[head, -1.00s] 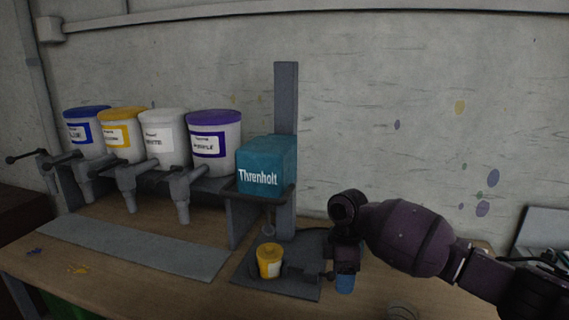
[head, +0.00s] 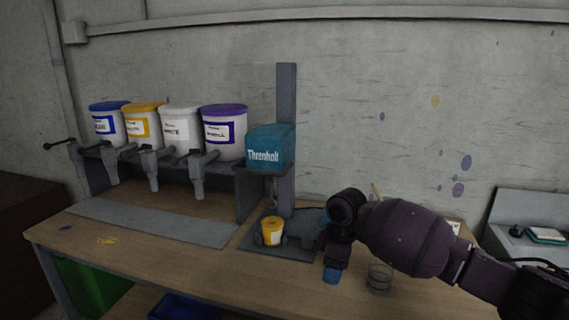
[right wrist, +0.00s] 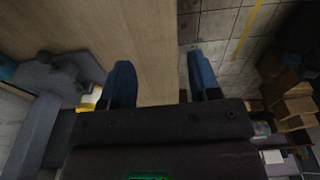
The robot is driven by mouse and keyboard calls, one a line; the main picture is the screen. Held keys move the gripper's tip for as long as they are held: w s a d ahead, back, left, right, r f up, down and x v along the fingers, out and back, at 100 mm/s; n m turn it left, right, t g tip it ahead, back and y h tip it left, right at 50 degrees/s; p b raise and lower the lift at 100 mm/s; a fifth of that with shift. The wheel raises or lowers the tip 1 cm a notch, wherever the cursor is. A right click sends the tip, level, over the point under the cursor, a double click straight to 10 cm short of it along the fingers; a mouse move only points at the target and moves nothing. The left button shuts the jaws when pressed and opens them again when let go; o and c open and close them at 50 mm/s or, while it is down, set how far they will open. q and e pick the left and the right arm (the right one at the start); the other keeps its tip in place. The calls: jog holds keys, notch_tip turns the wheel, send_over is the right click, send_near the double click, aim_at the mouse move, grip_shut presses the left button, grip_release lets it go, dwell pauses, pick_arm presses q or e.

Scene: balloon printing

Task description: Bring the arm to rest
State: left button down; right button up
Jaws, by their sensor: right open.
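My right arm reaches in from the right in the head view. Its gripper (head: 332,272) hangs over the table just right of the printing stand, with blue fingertips pointing down. In the right wrist view the two blue fingers of the right gripper (right wrist: 162,82) are apart, with nothing between them but table and floor behind. A small yellow-and-white cup (head: 272,232) stands upright on the dark base plate (head: 290,251) of the stand, under the teal Threnholt box (head: 270,147). The gripper is apart from the cup. My left gripper is not in view.
Several paint tubs, such as the purple-lidded one (head: 224,133), stand on a dispenser rack at left. A clear glass (head: 379,277) stands beside my right arm. A grey strip (head: 150,222) lies in front of the rack. The front left of the wooden table (head: 130,255) is mostly clear.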

jog(key=w+a+r+m+t+y, duration=0.2)
jog(key=w+a+r+t+y, duration=0.25)
jog(key=a+t, duration=0.25)
jog(key=s+d+f+m+t+h, duration=0.1)
jog(key=s+d+f+m+h, duration=0.1)
jog(key=s+d+f+m, duration=0.2)
jog(key=s+d+f+m+t+h, duration=0.1)
jog(key=s+d+f+m, duration=0.3)
jog(key=s+d+f, duration=0.7)
jog(key=s+d+f+m+t+h, duration=0.2)
jog(key=s+d+f, duration=0.6)
jog(key=s, duration=1.5)
notch_tip(320, 180, down, 4)
jog(key=shift+d+f+m+h, duration=0.25)
jog(key=shift+m+h, duration=0.2)
jog(key=shift+m, duration=0.75)
